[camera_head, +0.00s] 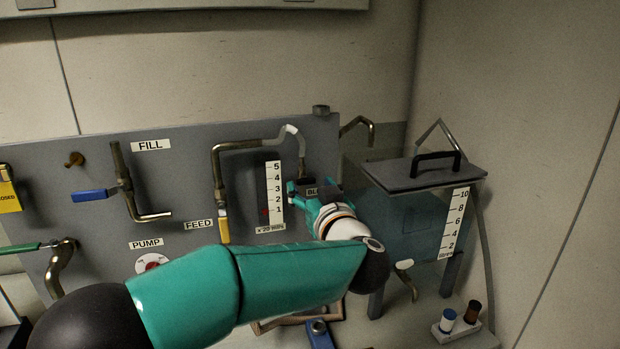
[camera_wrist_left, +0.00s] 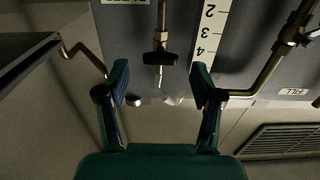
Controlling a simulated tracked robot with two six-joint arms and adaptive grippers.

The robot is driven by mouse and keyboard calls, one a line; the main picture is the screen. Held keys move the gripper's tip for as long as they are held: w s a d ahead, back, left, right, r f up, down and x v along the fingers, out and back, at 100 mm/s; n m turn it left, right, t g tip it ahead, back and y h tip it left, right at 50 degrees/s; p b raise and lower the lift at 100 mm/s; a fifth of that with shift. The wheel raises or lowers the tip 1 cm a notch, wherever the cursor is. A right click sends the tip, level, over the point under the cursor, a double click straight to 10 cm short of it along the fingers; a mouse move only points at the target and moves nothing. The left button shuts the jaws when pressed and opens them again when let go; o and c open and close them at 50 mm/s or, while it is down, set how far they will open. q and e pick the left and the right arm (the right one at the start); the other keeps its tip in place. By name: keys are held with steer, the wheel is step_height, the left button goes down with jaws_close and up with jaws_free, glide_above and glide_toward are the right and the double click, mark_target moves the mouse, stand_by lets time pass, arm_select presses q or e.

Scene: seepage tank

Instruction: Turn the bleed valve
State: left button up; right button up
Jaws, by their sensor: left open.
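The bleed valve (camera_wrist_left: 160,57) shows in the left wrist view as a short dark handle across a thin metal pipe. In the head view it is hidden behind my left gripper (camera_head: 307,188), which is in front of the grey panel (camera_head: 185,185), partly covering the BLEED label (camera_head: 313,191). In the left wrist view my left gripper (camera_wrist_left: 160,82) is open, one finger on each side of the valve's line. Nothing is between the fingertips, and the handle appears beyond them. I cannot tell the exact gap. My right gripper is not in view.
A white scale (camera_head: 273,190) is just left of my gripper. The FEED valve (camera_head: 222,190) and blue-handled FILL valve (camera_head: 95,195) stick out farther left. A lidded tank (camera_head: 420,215) stands at right. Two small capped bottles (camera_head: 459,316) stand front right.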

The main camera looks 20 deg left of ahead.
mark_target(306, 181)
arm_select(q)
steer(key=shift+x, duration=1.45)
steer(key=shift+c, duration=0.4)
steer(key=c, duration=1.1)
steer(key=shift+d+n, duration=0.1)
steer(key=shift+n, duration=0.3)
steer(key=n+b, duration=0.3)
steer(key=n, duration=0.3)
steer(key=shift+f, duration=0.15)
steer(key=n+b, duration=0.2)
steer(key=n, duration=0.1)
steer(key=shift+s+n, duration=0.1)
steer(key=shift+n, duration=0.3)
steer(key=shift+n+b, duration=1.05)
steer(key=shift+n, duration=0.45)
steer(key=shift+f, duration=0.1)
steer(key=o, duration=1.2)
